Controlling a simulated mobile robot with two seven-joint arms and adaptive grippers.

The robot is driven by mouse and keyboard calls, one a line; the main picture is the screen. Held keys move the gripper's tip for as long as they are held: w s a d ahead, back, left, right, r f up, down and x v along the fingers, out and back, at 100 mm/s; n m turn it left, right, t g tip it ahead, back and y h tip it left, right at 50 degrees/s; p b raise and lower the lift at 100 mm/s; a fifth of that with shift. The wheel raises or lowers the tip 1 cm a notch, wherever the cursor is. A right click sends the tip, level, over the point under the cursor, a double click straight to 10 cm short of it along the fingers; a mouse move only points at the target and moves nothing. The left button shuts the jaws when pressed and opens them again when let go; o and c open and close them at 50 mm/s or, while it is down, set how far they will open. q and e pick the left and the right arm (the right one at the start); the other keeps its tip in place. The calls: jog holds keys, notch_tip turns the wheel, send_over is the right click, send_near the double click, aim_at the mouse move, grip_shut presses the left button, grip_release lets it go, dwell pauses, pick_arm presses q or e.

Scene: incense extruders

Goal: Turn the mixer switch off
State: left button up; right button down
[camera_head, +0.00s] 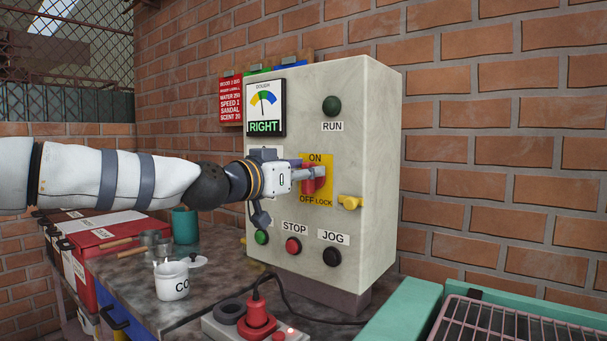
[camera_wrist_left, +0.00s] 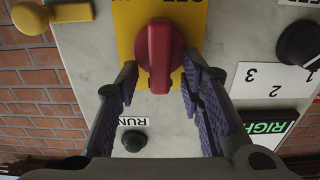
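The mixer switch is a red rotary knob (camera_head: 321,182) on a yellow plate (camera_head: 329,168) marked ON above and OFF LOCK below. It fills the middle of the upside-down left wrist view (camera_wrist_left: 159,55), its handle standing upright and its end toward the RUN side. My left gripper (camera_head: 312,173) is at the knob and partly hides it in the head view. In the wrist view my left gripper (camera_wrist_left: 160,78) is open, one finger on each side of the knob, with gaps visible near the handle. My right gripper is not in view.
The grey control box (camera_head: 380,150) also carries a RUN button (camera_head: 332,106), a yellow knob (camera_head: 349,202), a red STOP button (camera_head: 293,245), a black JOG button (camera_head: 331,256) and a gauge reading RIGHT (camera_head: 265,108). A white mug (camera_head: 172,283) and a power strip (camera_head: 215,327) are below.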

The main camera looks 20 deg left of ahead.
pick_arm(q)
grip_shut()
jog(key=shift+n, duration=0.3)
jog(key=n, duration=0.5)
jog(key=a+f+n, duration=0.1)
jog(key=n, duration=1.1)
jog(key=shift+w+a+f, duration=0.25)
jog(key=shift+f, duration=0.15)
jog(key=shift+n, duration=0.3)
grip_release()
